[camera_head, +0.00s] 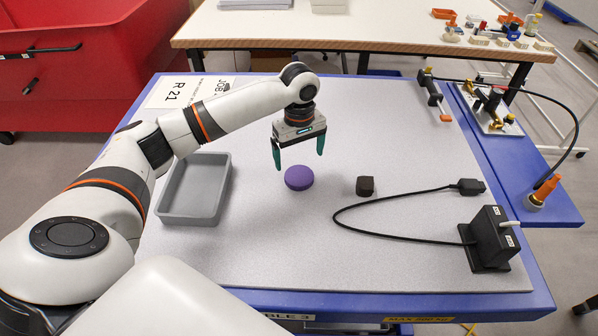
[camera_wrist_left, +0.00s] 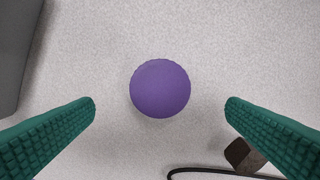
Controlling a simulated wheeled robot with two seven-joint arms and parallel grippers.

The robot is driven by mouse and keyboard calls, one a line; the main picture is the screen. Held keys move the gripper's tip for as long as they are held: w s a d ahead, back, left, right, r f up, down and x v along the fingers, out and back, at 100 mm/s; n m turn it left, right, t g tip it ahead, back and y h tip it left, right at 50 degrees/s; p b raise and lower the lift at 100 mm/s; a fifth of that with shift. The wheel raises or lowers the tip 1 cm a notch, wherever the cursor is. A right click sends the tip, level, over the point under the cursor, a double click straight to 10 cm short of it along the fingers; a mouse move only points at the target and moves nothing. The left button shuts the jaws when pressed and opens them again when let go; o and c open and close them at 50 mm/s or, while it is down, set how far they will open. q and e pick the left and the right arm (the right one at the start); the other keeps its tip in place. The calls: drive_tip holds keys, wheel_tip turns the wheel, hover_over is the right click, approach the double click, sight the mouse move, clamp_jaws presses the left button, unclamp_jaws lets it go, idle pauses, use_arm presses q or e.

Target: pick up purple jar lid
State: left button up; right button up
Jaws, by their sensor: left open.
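The purple jar lid (camera_head: 299,178) lies flat on the grey table mat, right of the grey tray. In the left wrist view the lid (camera_wrist_left: 160,88) is a round purple disc in the upper middle, apart from both fingers. My right gripper is in neither view.
An empty grey tray (camera_head: 194,218) stands left of the lid. A small dark brown block (camera_head: 365,186) lies right of it. A black power adapter (camera_head: 488,240) with a looping cable (camera_head: 345,224) sits further right. Tools and a blue ledge (camera_head: 540,201) line the right edge. The front middle is clear.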

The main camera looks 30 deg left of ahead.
sight(299, 176)
use_arm(q)
drive_tip(key=shift+f, duration=1.1)
wheel_tip(299, 176, down, 4)
drive_tip(key=shift+r+p, duration=0.2)
drive_tip(key=shift+p, duration=0.6)
drive_tip(key=shift+f, duration=0.5)
drive_tip(key=c, duration=1)
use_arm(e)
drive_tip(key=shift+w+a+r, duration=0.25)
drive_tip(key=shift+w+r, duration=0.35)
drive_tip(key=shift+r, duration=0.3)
